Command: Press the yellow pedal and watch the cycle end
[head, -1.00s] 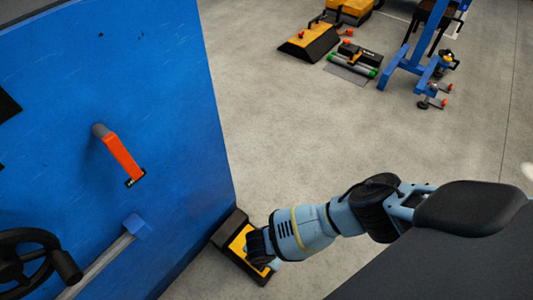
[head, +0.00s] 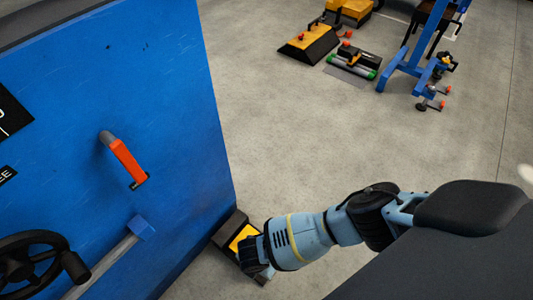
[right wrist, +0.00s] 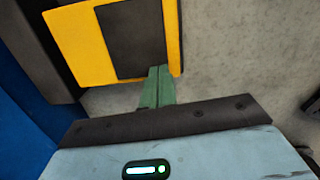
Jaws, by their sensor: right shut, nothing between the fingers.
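The yellow pedal (head: 241,238), a yellow plate in a black housing, sits on the floor at the foot of the blue panel. In the right wrist view, the yellow plate (right wrist: 76,46) carries a dark pad (right wrist: 134,38). My right gripper (head: 264,271) is low at the pedal, and the wrist hides part of the plate in the head view. In the right wrist view, its green fingers (right wrist: 158,86) are shut together and empty, with their tips at the plate's lower edge. I cannot tell whether they touch it. My left gripper is not in view.
The blue panel (head: 190,110) stands close on the left, with an orange handle (head: 127,160), a grey bar with a blue end (head: 142,228) and a black handwheel (head: 20,265). Yellow and black equipment (head: 308,45) and a blue stand (head: 405,70) are farther back. The floor between is clear.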

